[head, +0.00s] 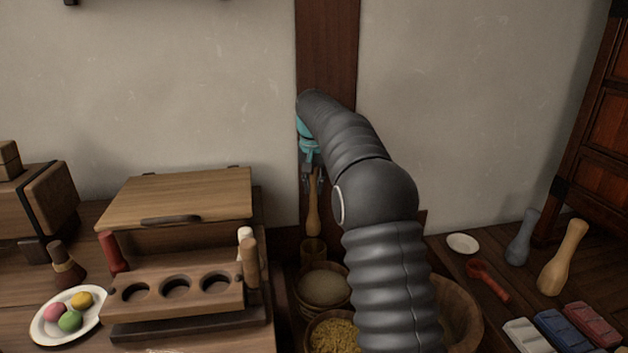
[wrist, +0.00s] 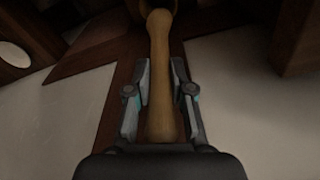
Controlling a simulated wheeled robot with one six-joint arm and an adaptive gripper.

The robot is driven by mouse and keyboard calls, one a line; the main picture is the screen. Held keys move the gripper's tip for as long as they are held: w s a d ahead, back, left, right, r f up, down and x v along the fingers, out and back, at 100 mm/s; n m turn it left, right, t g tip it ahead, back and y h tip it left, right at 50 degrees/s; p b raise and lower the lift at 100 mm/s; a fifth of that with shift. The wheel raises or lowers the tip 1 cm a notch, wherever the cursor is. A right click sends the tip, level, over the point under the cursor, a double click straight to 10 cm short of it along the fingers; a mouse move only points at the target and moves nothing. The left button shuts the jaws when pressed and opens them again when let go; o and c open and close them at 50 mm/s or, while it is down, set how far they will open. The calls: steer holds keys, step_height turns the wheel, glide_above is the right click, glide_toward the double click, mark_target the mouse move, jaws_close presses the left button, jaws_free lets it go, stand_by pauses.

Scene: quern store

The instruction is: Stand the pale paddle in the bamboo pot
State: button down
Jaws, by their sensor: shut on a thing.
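The pale paddle (head: 313,212), a tan wooden piece, hangs upright below my gripper (head: 313,184). The wrist view shows the paddle (wrist: 160,75) between the two fingers of my gripper (wrist: 160,88), which is shut on it. I cannot tell whether that end is inside the rim.
A bowl of pale grain (head: 323,287) and a bowl of yellow bits (head: 334,338) stand in front of the pot. A wooden lidded box (head: 180,198) and a rack with round holes (head: 175,292) are at left. My arm hides part of a large bowl (head: 462,312).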

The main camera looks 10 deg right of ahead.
mark_target(313, 212)
steer(key=shift+f+b, duration=1.2)
steer(key=shift+b, duration=0.1)
steer(key=shift+f+b, duration=1.85)
steer(key=shift+f, duration=2)
steer(key=c, duration=0.9)
jaws_free()
steer(key=shift+c, duration=0.2)
steer(key=r, duration=0.4)
steer(key=s+r, duration=0.1)
steer(key=r, duration=0.7)
steer(key=shift+s+a, duration=0.15)
steer(key=shift+s, duration=0.05)
